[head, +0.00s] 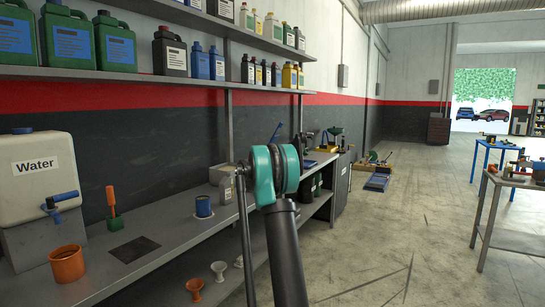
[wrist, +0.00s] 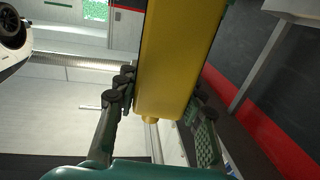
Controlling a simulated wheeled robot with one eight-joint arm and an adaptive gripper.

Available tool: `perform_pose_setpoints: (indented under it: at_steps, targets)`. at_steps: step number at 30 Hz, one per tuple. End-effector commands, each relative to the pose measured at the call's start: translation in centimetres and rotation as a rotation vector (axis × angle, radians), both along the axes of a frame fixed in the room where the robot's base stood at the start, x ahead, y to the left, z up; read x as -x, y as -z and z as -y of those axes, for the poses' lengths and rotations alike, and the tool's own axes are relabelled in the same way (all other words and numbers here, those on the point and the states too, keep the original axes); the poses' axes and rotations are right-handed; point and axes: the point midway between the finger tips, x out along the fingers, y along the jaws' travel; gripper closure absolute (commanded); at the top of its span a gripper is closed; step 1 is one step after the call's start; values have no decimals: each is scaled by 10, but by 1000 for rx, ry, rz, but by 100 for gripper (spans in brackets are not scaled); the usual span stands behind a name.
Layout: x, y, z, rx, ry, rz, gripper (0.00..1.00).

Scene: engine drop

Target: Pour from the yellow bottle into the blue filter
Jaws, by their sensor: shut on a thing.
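The yellow bottle (wrist: 175,65) fills the middle of the wrist view, with its narrow neck at the lower end in that picture. The wrist picture looks turned over, so the neck seems to point up. My gripper (wrist: 160,92) is shut on the bottle, one finger on each side. In the head view the gripper and held bottle are hidden behind my arm. The blue filter (head: 203,206) appears to be the short blue cylinder standing on the grey bench, left of my arm and apart from it. Its inside cannot be seen.
The bench (head: 177,234) also carries a water tank (head: 40,170), an orange cup (head: 67,264) and a green-based tool (head: 114,219). Shelves of bottles (head: 170,52) hang above. Funnels (head: 195,287) sit lower down. Open floor (head: 370,240) lies right of the bench.

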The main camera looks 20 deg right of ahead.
Motion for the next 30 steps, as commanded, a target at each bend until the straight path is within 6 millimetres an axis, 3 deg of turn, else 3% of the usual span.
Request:
perform_pose_setpoints:
  at_steps: [8, 24, 30]
  targets:
    - [28, 37, -43, 0, -119, 0, 100]
    - [125, 173, -196, 0, -550, 0, 100]
    - [151, 209, -238, 0, -669, 0, 100]
